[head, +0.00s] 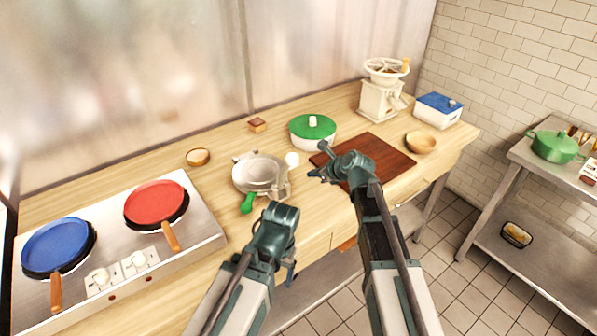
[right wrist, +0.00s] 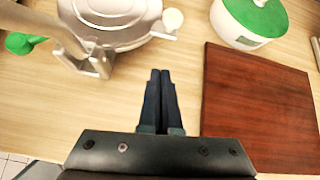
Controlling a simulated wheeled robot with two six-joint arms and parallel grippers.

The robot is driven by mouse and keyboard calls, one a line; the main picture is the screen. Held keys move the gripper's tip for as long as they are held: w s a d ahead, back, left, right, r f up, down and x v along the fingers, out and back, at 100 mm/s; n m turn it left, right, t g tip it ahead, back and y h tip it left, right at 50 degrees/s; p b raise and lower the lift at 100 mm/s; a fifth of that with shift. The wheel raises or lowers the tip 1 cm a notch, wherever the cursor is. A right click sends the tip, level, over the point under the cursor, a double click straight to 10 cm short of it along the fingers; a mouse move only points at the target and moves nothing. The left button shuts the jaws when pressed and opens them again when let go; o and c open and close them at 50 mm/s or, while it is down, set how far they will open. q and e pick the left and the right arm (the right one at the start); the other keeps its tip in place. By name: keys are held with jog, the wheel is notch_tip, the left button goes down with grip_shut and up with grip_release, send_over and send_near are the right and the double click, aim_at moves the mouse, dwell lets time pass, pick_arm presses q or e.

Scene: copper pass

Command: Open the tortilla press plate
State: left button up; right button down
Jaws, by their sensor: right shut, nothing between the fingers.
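The tortilla press (head: 262,172) is a silver round-plated press on the wooden counter, left of the cutting board. Its round plate (right wrist: 118,20) lies flat at the upper left of the right wrist view, and a green handle grip (head: 246,204) points toward the counter's front. The handle grip also shows at the left of the right wrist view (right wrist: 20,42). My right gripper (head: 315,172) is shut and empty, right of the press and apart from it. Its fingers (right wrist: 160,85) point at bare counter. My left arm is low in front of the counter; its fingers cannot be made out.
A brown cutting board (head: 385,158) lies right of the press, with a green-lidded pot (head: 313,130) behind. A stove with a red pan (head: 155,203) and a blue pan (head: 58,246) is at left. Bare counter lies between press and board.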

jog(key=shift+m, duration=0.8)
jog(key=b+x, duration=0.2)
jog(key=x, duration=0.1)
jog(key=b+x, duration=0.2)
jog(key=x, duration=0.2)
jog(key=w+r+b+x, duration=0.1)
jog(key=b+x, duration=0.1)
jog(key=x, duration=0.1)
jog(key=shift+w+a+f, duration=0.15)
jog(key=shift+w+a, duration=0.05)
jog(key=shift+a, duration=0.05)
jog(key=shift+r, duration=0.2)
